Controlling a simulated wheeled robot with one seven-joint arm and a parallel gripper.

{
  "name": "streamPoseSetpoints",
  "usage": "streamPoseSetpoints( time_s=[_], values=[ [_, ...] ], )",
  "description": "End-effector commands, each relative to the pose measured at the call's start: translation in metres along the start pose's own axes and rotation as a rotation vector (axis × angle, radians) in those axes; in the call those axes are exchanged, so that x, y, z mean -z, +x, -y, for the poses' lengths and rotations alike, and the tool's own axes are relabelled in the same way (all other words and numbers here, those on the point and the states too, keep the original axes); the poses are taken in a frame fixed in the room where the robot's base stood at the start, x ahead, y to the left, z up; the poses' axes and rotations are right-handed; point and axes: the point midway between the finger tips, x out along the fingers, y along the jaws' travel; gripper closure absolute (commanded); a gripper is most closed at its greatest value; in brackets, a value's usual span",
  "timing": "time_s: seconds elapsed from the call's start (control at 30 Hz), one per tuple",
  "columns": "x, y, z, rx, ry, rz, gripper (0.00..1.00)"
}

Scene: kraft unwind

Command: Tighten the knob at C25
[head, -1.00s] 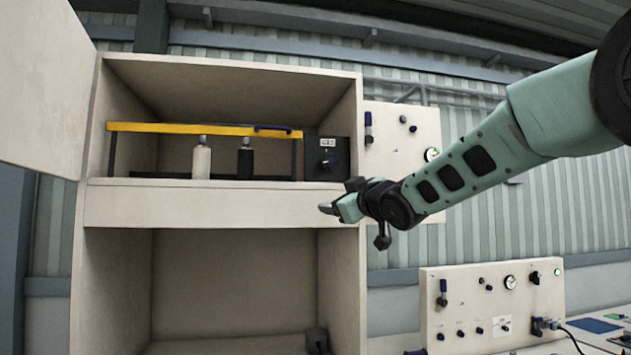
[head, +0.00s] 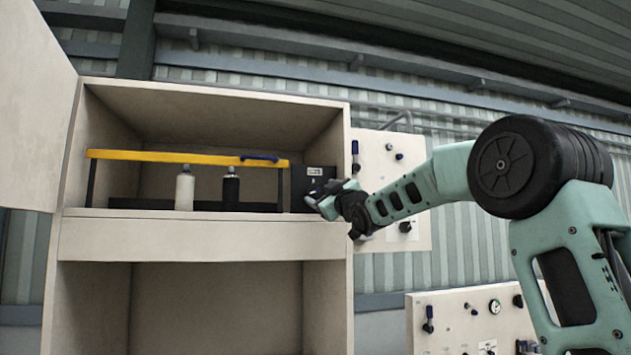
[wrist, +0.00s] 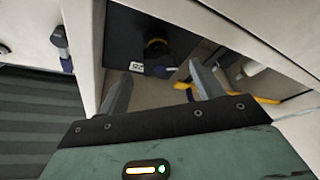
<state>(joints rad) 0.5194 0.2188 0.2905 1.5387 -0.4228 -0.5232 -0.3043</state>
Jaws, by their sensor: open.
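A black box (head: 299,187) with a small white label (head: 315,171) stands at the right end of the cabinet's shelf; the label's text is too small to read surely. In the wrist view the box (wrist: 119,38) carries a dark round knob (wrist: 156,50) beside the label (wrist: 137,66). My gripper (head: 317,199) is in front of the lower part of the box in the head view and covers the knob there. In the wrist view my gripper (wrist: 158,88) has its two fingers apart with nothing between them, pointing toward the box and short of the knob.
The shelf also holds a white bottle (head: 185,190), a black bottle (head: 231,190) and a yellow bar (head: 180,157). The cabinet's right wall (head: 340,160) is close to my gripper. A panel with valves (head: 375,150) is to the right; an open door (head: 35,110) is at left.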

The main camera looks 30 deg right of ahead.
Motion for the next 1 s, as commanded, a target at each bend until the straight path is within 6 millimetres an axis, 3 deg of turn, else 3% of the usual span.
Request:
streamPoseSetpoints(
  time_s=[0.1, 0.23, 0.67, 0.83, 1.0],
  values=[
    [0.003, 0.023, -0.002, 0.001, 0.003, 0.000, 0.33],
    [0.002, 0.038, -0.001, 0.001, 0.003, -0.001, 0.33],
    [0.000, 0.047, 0.001, 0.001, 0.000, 0.000, 0.33],
    [0.000, 0.047, 0.001, 0.001, 0.000, 0.000, 0.75],
    [0.000, 0.047, 0.001, 0.000, 0.002, 0.000, 0.78]
  ],
)
